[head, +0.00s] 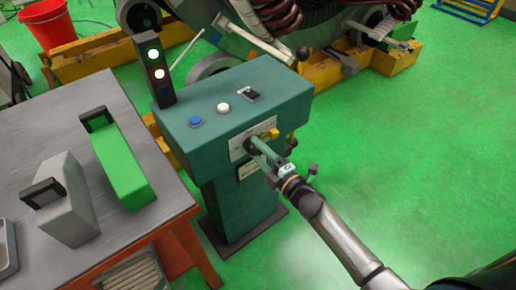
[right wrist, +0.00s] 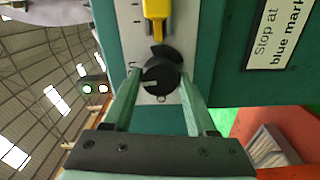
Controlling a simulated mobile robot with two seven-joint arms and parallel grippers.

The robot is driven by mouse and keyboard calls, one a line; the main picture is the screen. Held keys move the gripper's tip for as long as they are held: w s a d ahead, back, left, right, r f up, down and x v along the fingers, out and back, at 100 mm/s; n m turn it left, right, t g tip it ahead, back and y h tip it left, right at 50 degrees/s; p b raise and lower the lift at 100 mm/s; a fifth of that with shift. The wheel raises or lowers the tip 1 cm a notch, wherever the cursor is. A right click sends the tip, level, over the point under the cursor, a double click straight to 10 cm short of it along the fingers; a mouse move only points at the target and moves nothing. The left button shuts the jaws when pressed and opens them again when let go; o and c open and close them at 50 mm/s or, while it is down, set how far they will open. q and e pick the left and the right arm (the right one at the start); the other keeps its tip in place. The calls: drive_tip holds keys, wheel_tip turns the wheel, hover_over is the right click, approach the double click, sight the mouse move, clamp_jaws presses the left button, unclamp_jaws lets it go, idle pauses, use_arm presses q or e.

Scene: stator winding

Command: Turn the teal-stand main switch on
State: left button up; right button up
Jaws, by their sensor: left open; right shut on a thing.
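The teal stand (head: 235,105) stands right of the grey table. On its front face is a light plate with the main switch, a round black knob (right wrist: 162,76) with a white pointer line; a yellow piece (right wrist: 156,22) is beside it. The yellow piece also shows in the head view (head: 269,134). My right gripper (head: 251,145) reaches the switch from the front right. Its two green fingers (right wrist: 154,90) are shut on the knob, one on each side. In the wrist view the pointer line points left. My left gripper is not in view.
The stand's top has a blue button (head: 195,121), a white button (head: 223,107) and a small black switch (head: 249,95). A signal tower (head: 154,68) has two lit lamps. The grey table (head: 125,235) holds green and grey blocks. Green floor (head: 420,150) is clear at right.

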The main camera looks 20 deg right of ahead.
drive_tip(key=shift+m, duration=0.6)
drive_tip(key=o, duration=1.4)
drive_tip(key=shift+c, duration=0.2)
drive_tip(key=shift+s, duration=0.1)
drive_tip(key=v, duration=1.2)
drive_tip(key=shift+s+p, duration=0.2)
drive_tip(key=shift+p, duration=0.1)
drive_tip(key=shift+d+r, duration=0.1)
